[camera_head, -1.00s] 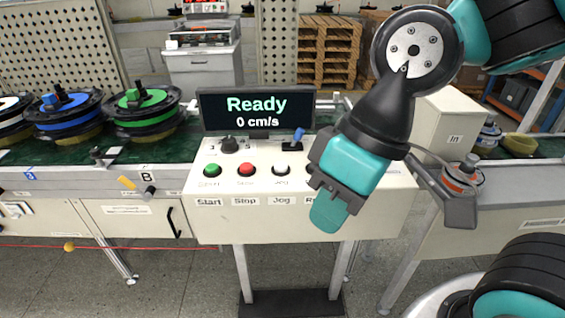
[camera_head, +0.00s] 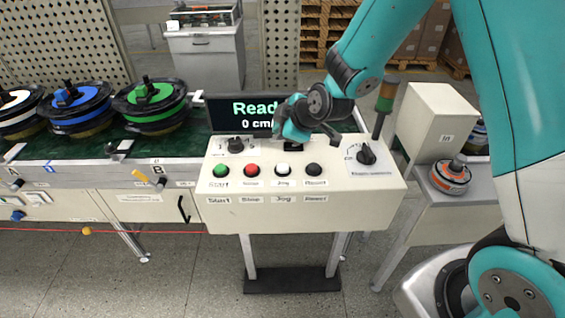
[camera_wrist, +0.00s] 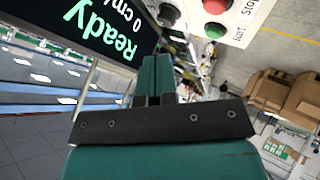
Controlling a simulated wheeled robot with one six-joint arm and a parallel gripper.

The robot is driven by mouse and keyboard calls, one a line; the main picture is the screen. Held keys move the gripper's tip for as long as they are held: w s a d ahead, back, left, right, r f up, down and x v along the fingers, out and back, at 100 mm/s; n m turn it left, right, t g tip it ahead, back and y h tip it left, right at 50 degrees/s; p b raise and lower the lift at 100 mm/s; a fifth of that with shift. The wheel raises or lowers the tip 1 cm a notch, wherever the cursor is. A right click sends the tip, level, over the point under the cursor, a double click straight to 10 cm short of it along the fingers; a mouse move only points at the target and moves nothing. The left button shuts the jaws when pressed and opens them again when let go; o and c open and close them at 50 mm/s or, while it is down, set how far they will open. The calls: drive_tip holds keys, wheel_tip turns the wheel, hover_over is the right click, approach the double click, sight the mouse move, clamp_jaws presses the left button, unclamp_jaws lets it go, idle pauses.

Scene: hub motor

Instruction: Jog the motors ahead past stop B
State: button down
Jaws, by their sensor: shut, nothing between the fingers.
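The green-topped motor (camera_head: 150,103), blue-topped motor (camera_head: 76,107) and white-topped motor (camera_head: 18,112) stand in a row on the green conveyor at left. The green one is foremost, just behind the label B (camera_head: 157,169) on the rail. The console (camera_head: 225,212) has a white Jog button (camera_head: 283,170) between the red Stop button (camera_head: 251,170) and the black Reset button (camera_head: 314,169). Its display (camera_head: 252,108) reads Ready, 0 cm/s, partly covered.
The green Start button (camera_head: 220,170) is at the console's left, below a black knob (camera_head: 236,145). A rotary selector (camera_head: 366,155) is at its right, near a stack light (camera_head: 385,98). An In box (camera_head: 438,120) and orange-banded part (camera_head: 451,176) stand farther right.

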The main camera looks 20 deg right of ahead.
sight(282, 168)
drive_tip(key=shift+f, duration=0.1)
wheel_tip(282, 168, down, 8)
drive_tip(key=b, duration=0.6)
drive_tip(key=shift+f+b, duration=0.35)
drive_tip(key=shift+f, duration=0.1)
idle(1.6)
drive_tip(key=shift+f+b, duration=0.3)
drive_tip(key=shift+b, duration=0.25)
